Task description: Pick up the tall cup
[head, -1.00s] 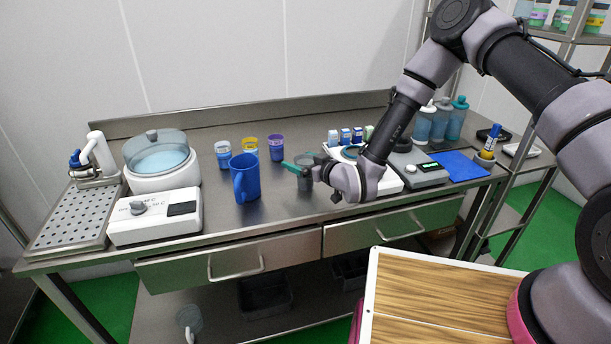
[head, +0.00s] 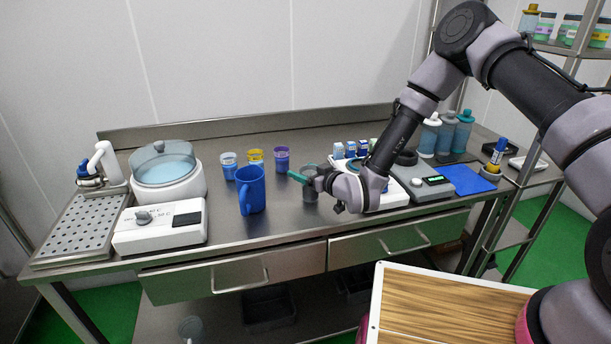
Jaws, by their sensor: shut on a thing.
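A tall grey see-through cup (head: 310,193) stands upright on the steel table, right of the blue jug. My gripper (head: 308,180) reaches in from the right, low over the table, and is shut on this cup. One teal finger (head: 296,177) shows at the cup's upper left side. My wrist and the fingers hide part of the cup. I cannot tell whether its base touches the table.
The blue jug (head: 250,190) stands close left of the cup. Three small cups, white-blue (head: 229,165), yellow (head: 255,158) and purple (head: 282,158), stand behind. A white device with a lidded bowl (head: 165,175) is left. A scale (head: 420,180) and blue mat (head: 466,179) are right.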

